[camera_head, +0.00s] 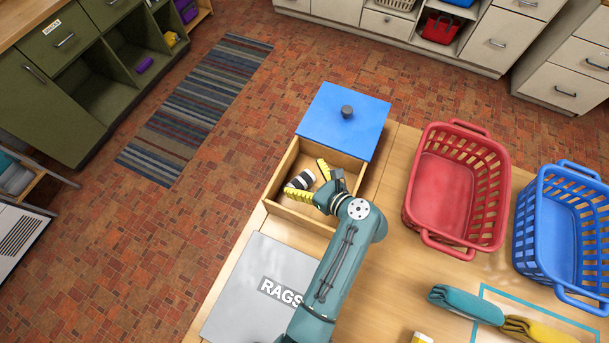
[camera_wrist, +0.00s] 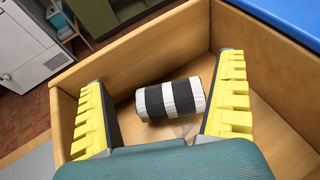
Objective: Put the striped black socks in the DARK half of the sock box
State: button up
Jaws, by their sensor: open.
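The striped black socks (camera_head: 301,180) are a black-and-white roll inside an open wooden box (camera_head: 279,178). In the wrist view the roll (camera_wrist: 170,100) lies on its side on the bare box floor (camera_wrist: 252,118). My gripper (camera_head: 311,181) is open, with its yellow fingers reaching into the box. In the wrist view the fingers (camera_wrist: 162,85) stand on either side of the roll, with a gap to each. A blue lid (camera_head: 340,122) with a dark knob covers or adjoins the far end of the box. I see no divider or dark half in the visible part.
A red basket (camera_head: 457,190) and a blue basket (camera_head: 563,228) stand to the right.

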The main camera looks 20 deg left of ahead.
jog(key=r+p+v, duration=0.1)
jog(key=p+v, duration=0.1)
jog(key=v, duration=1.1)
jog(key=w+d+r+n+t+h, duration=0.35)
jog(key=r+n, duration=0.35)
jog(key=r, duration=0.4)
jog(key=w+d+r+n+t+h, duration=0.2)
jog(key=w+r+n+t+h, duration=0.25)
jog(key=r+n, duration=0.4)
jog(key=s+d+r+n+t+h, duration=0.2)
jog(key=s+r+n+t, duration=0.1)
jog(key=r, duration=0.9)
jog(key=s+d+r+n+t+h, duration=0.2)
jog(key=s+r+t, duration=0.4)
jog(key=r, duration=0.7)
jog(key=shift+s+d+n+h, duration=0.2)
jog(key=shift+s+n+h, duration=0.6)
jog(key=shift+s, duration=0.25)
jog(key=shift+y, duration=0.3)
